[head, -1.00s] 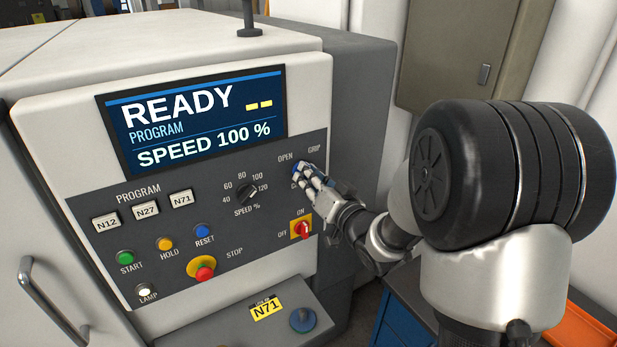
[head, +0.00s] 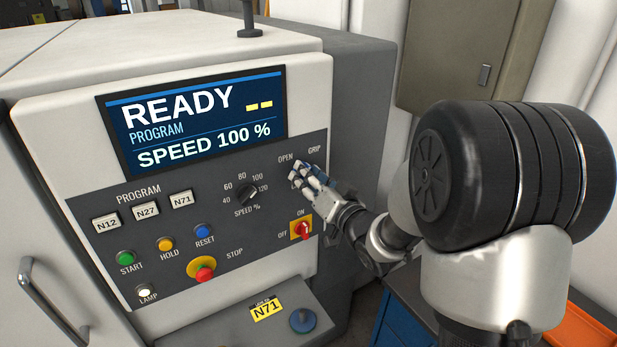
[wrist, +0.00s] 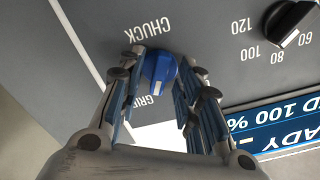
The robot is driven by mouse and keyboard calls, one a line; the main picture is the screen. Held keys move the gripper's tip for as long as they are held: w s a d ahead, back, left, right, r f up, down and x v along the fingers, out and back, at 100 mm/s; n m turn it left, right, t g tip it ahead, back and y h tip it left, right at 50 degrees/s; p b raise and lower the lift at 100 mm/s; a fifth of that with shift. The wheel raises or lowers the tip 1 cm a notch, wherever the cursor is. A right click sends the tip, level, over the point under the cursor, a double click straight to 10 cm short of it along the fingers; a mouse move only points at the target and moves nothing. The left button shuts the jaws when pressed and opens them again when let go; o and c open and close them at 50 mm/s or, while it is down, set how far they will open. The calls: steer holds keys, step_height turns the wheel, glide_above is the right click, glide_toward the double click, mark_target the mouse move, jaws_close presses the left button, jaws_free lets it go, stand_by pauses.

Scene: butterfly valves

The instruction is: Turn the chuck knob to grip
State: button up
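The chuck knob (wrist: 158,70) is blue with a white mark. In the wrist view it sits between my fingers, and its mark points down the picture, towards the partly hidden GRIP lettering (wrist: 152,98). I cannot tell whether it is fully at that position. In the head view my gripper (head: 298,172) is at the panel below the OPEN and GRIP labels and covers most of the knob.
The speed dial (head: 247,194) is left of my gripper, and the red on/off switch (head: 303,230) is below it. The display (head: 195,118) reads READY and SPEED 100 %. A stop button (head: 204,273) and several coloured buttons are lower left. A grey cabinet (head: 465,50) stands behind.

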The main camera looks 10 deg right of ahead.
steer(key=v, duration=0.7)
steer(key=shift+s, duration=0.25)
steer(key=s+d+f+g+h+b, duration=0.4)
steer(key=s+g+h+b, duration=0.15)
steer(key=s+h, duration=0.2)
steer(key=s+a+f+n+g, duration=0.1)
steer(key=s+a+f+g, duration=0.1)
steer(key=s, duration=0.5)
steer(key=s+a+f+g+y+b, duration=0.1)
steer(key=s+a+f+g, duration=0.1)
steer(key=s, duration=0.5)
steer(key=s+a+f+n+g+y+b, duration=0.1)
steer(key=s+a+f+g, duration=0.1)
steer(key=s, duration=0.5)
steer(key=shift+s+n+g, duration=0.3)
steer(key=shift+s+g, duration=0.1)
steer(key=shift+g, duration=0.15)
